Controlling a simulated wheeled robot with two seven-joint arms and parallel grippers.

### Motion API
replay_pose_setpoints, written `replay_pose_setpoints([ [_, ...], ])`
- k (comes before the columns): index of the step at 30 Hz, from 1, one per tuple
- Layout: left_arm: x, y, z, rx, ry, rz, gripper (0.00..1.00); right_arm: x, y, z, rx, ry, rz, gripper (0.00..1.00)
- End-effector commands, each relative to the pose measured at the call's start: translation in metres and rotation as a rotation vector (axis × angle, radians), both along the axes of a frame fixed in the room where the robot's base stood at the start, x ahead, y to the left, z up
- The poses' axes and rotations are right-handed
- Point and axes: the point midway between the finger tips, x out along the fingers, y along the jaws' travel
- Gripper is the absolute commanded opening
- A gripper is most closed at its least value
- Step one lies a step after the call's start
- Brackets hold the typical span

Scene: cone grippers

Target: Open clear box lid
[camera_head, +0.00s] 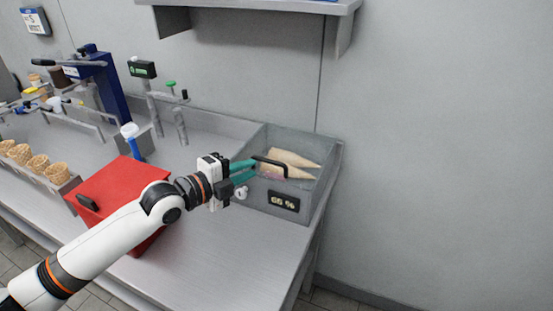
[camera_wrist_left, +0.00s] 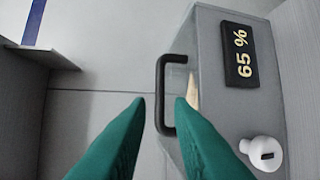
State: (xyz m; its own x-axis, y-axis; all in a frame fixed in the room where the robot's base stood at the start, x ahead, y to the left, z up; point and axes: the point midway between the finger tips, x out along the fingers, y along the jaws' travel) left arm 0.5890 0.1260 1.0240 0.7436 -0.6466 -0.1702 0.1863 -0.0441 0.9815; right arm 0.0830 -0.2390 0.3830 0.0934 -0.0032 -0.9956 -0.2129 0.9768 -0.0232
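The clear box (camera_head: 312,208) stands at the right end of the counter, with pale cones (camera_head: 293,161) visible inside. A black handle (camera_head: 271,160) sits on its see-through lid, which looks closed, though its edges are hard to make out. My left gripper (camera_head: 254,169) is at the handle with its teal fingers apart. In the left wrist view, the fingertips (camera_wrist_left: 160,101) are on either side of the long bar of the black handle (camera_wrist_left: 162,75), with gaps showing and no clear grip. My right gripper is in neither view.
A red box (camera_head: 112,190) stands on the counter under my left arm. Waffle cones (camera_head: 38,164) sit in a holder at the left. A percentage display (camera_head: 284,201) and a white knob (camera_wrist_left: 264,153) are on the box front. A shelf (camera_head: 250,5) hangs above.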

Motion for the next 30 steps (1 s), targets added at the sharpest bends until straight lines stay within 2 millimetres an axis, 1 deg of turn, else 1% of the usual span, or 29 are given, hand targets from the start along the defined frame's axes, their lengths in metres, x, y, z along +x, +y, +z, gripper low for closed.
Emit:
replay_pose_setpoints([
  [1,0.008,-0.008,0.001,-0.005,0.002,0.0,0.2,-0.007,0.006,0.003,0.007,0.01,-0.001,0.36],
  [4,0.023,-0.023,-0.003,-0.005,0.003,-0.002,0.2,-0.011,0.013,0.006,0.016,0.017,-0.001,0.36],
  [6,0.035,-0.031,-0.005,-0.005,0.003,0.0,0.2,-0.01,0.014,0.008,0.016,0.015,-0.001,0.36],
  [12,0.057,-0.051,-0.012,-0.003,0.003,0.0,0.2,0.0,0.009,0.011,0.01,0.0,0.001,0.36],
  [18,0.066,-0.058,-0.015,0.0,0.001,0.0,0.2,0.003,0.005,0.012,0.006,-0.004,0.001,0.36],
  [26,0.067,-0.059,-0.016,0.0,0.001,0.0,0.2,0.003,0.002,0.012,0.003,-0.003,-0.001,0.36],
  [30,0.067,-0.059,-0.016,0.0,0.001,0.0,0.0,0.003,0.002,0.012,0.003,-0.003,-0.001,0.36],
])
